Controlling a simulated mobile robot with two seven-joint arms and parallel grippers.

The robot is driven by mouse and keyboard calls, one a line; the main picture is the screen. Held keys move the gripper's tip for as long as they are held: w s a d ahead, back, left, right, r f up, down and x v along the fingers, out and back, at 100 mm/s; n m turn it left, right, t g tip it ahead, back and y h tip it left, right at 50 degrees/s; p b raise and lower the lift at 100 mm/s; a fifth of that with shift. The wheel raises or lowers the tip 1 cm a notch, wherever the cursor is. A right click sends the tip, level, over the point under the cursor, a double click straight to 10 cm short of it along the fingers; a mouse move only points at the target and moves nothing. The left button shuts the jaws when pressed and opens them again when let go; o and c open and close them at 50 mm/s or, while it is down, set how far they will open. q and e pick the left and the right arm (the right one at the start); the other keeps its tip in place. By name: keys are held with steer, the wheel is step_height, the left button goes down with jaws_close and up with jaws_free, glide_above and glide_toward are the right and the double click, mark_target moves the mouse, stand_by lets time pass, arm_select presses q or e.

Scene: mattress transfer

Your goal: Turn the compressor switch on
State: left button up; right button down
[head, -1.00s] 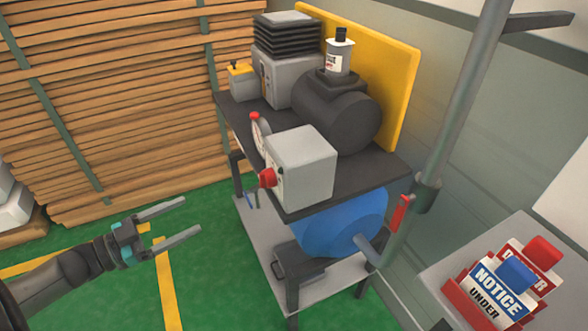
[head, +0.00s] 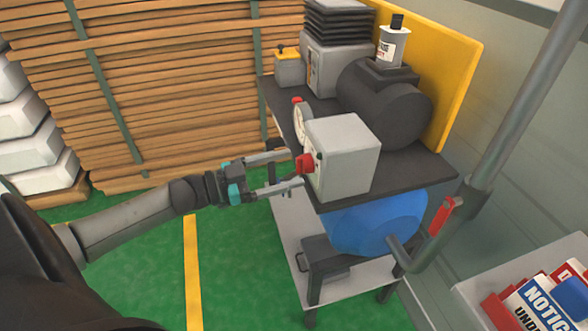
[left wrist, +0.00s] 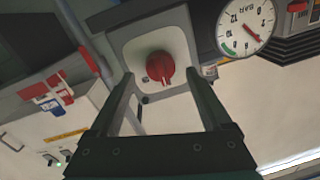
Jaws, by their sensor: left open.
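The compressor switch is a red knob (head: 304,163) on the left face of a light grey box (head: 345,150) on the dark shelf. In the left wrist view the knob (left wrist: 160,66) sits on a pale panel, with a small pointer at its lower edge. My left gripper (head: 294,168) is open, with its fingertips beside the knob. In the left wrist view the two fingers (left wrist: 160,88) stand on either side of the knob, with gaps; I see no contact. My right gripper is out of view.
A round pressure gauge (left wrist: 245,25) is beside the box. A black motor (head: 385,105) stands behind it, and a blue tank (head: 375,222) hangs below the shelf. A grey pole (head: 515,110) with a red handle (head: 440,215) rises at the right. Green floor lies open at front left.

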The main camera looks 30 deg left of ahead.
arm_select(q)
steer(key=shift+x, duration=1.15)
jaws_close()
